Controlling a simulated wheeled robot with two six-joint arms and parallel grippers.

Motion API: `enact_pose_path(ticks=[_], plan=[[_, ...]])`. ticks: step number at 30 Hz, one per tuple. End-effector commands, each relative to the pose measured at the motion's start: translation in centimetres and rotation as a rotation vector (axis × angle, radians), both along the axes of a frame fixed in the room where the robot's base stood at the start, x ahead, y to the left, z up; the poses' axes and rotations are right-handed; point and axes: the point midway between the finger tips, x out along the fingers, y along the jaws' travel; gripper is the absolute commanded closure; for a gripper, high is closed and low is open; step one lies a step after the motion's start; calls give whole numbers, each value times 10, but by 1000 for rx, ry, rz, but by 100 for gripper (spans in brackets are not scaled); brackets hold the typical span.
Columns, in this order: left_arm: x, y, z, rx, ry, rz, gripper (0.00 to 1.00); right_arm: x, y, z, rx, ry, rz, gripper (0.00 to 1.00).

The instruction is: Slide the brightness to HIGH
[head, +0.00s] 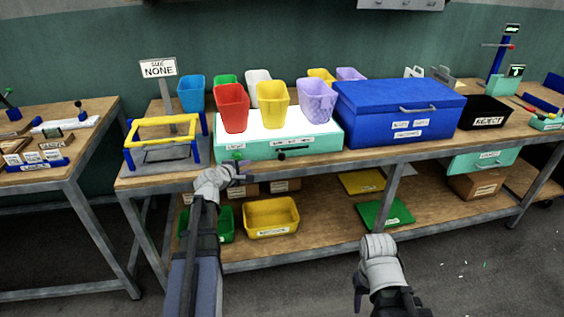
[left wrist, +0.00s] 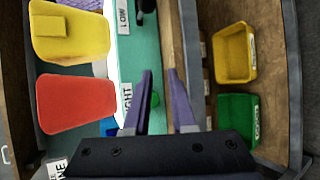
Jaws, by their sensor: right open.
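The teal light box (head: 320,142) has a lit white top and stands on the workbench. Its front carries a LIGHT label, a LOW/MID/HIGH label (head: 286,143) and a black slider knob (head: 281,156) at the left, LOW end of its slot. The knob shows partly at the top of the left wrist view (left wrist: 147,5), close to the LOW label (left wrist: 123,15). My left gripper (head: 242,170) is open and empty, in front of the box's left end. A green button (left wrist: 155,99) shows between its fingers (left wrist: 160,72). My right gripper (head: 378,247) is low in front of the bench, away from the box.
Red (head: 231,108), yellow (head: 273,104) and purple (head: 317,100) cups stand on the lit top. A blue lidded box (head: 385,112) stands right beside the light box. A yellow frame stand (head: 162,133) is at left. Bins, including a yellow one (head: 270,217), sit on the lower shelf.

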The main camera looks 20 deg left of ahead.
Motion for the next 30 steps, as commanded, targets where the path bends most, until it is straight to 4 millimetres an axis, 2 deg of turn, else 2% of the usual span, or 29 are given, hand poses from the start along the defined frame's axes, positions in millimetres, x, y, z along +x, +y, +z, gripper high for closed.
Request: enact_pose_path(ticks=[1,3,6,11,12,18,25,30], plan=[[15,-21,-8,-75,-75,33,70,0,0,-23,0,0,0,50],[33,-44,-1,-222,-194,109,62,0,0,-42,0,0,0,50],[49,-70,6,-456,-339,228,50,0,0,-65,0,0,0,50],[54,-96,-1,-792,-482,408,32,0,0,-93,0,0,0,50],[54,-100,-5,-856,-503,447,31,0,0,-98,0,0,0,50],[50,-110,-17,-1040,-550,565,31,0,0,-108,0,0,0,50],[51,-109,-17,-1058,-556,581,31,0,0,-107,0,0,0,50],[63,-105,-17,-1057,-556,581,31,0,0,-107,0,0,0,50]])
